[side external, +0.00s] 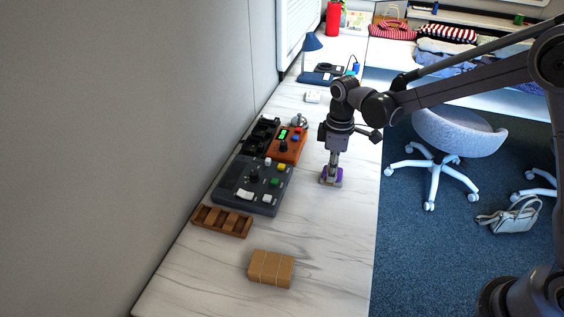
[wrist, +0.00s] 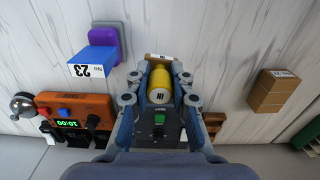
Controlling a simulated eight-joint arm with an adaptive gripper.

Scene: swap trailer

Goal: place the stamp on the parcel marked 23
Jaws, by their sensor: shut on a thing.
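My gripper (wrist: 159,80) is shut on a yellow cylinder marked "IN" (wrist: 160,85), apparently the stamp's handle; a small brown-and-white piece shows just past it. In the side view my gripper (side external: 332,170) points down, low over the bench. A blue block with a white "No 23" label (wrist: 92,62) shows left of my fingers in the wrist view, against a purple piece (wrist: 112,35). Purple also shows by my gripper in the side view (side external: 338,175). A brown cardboard parcel (side external: 271,268) lies apart at the front; its label in the wrist view (wrist: 268,98) is unreadable.
An orange box with a green display (side external: 288,145) and a dark grey button panel (side external: 255,185) stand along the wall side. A wooden rack (side external: 222,221) lies in front of them. The pale bench (side external: 330,235) is clear between my gripper and the cardboard parcel.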

